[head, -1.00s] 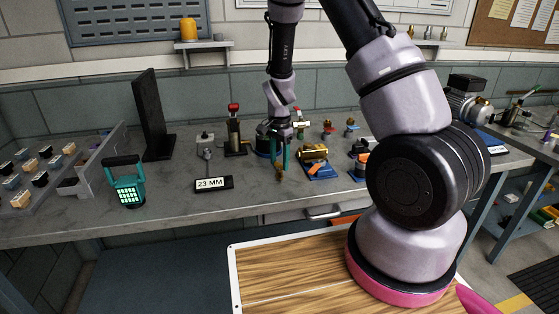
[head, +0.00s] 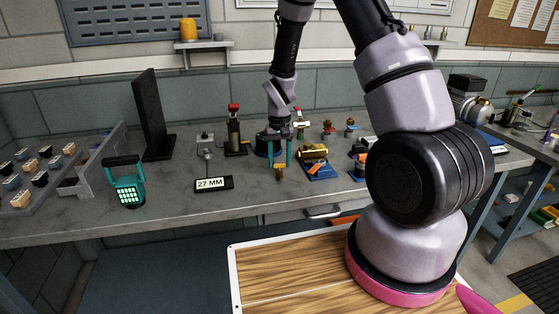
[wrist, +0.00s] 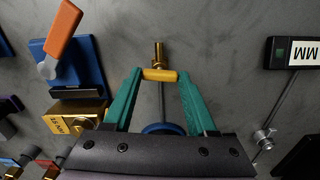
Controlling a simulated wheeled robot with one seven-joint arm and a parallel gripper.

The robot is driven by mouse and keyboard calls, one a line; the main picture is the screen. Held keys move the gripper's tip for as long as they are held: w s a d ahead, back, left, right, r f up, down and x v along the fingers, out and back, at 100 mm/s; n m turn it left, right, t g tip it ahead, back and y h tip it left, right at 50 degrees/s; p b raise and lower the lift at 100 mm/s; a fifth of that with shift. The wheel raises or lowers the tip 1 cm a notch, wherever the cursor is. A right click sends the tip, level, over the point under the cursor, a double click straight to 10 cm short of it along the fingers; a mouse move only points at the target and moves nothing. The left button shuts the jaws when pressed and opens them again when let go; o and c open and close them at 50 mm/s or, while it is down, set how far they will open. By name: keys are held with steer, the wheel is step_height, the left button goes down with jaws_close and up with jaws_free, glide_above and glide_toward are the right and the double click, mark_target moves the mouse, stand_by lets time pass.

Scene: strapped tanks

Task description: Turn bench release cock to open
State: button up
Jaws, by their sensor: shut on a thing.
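The release cock appears to be the brass fitting (wrist: 159,52) with a yellow cross-bar handle (wrist: 160,75) in the wrist view. A thin rod runs from it toward a blue ring, partly hidden by my gripper. In the head view the small brass end of the cock (head: 280,174) shows at the bench top, just below my fingers. My gripper (wrist: 160,76) has its green fingers shut on the yellow handle, one finger at each end. In the head view my gripper (head: 280,164) points down over the bench.
A display reading 27 MM (head: 213,184) stands left of my gripper. Bare bench lies in front.

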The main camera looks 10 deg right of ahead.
steer(key=shift+n, duration=0.6)
steer(key=o, duration=1.4)
steer(key=shift+c, duration=0.2)
step_height(320, 180, up, 11)
steer(key=shift+f, duration=0.1)
